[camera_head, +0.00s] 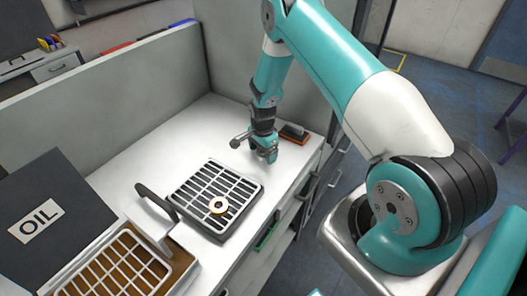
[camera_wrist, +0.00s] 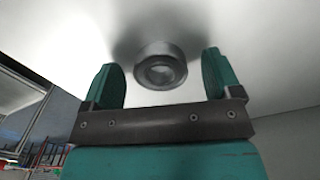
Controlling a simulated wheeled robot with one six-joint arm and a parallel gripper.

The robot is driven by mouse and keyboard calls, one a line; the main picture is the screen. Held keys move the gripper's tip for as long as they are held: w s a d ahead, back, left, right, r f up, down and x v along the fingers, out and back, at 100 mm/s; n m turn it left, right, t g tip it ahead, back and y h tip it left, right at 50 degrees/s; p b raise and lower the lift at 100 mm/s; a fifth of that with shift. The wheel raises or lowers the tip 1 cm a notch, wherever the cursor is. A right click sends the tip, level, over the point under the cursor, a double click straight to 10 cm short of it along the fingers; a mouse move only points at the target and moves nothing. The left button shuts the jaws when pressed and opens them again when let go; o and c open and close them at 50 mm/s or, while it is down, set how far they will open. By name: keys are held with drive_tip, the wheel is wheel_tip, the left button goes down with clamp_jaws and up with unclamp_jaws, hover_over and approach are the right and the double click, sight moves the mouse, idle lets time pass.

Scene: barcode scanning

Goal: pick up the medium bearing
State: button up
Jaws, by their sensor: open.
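In the wrist view a grey metal ring-shaped bearing (camera_wrist: 160,66) sits against a pale surface, its open centre facing the camera. My gripper (camera_wrist: 159,72) is open, with one teal finger on each side of the bearing and visible gaps between. In the head view my gripper (camera_head: 265,152) is low over the white worktop, near its right end, and the grey bearing cannot be made out clearly there. A brass-coloured ring (camera_head: 218,204) lies on a slatted grid tray, apart from my gripper.
The grid tray (camera_head: 184,192) stands on the white worktop (camera_head: 132,178). A black and orange block (camera_head: 294,133) is close to the right of my gripper. A grey partition (camera_head: 120,95) runs behind.

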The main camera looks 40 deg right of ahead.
drive_tip(key=c, duration=1)
drive_tip(key=shift+c, duration=0.4)
drive_tip(key=shift+r, duration=0.1)
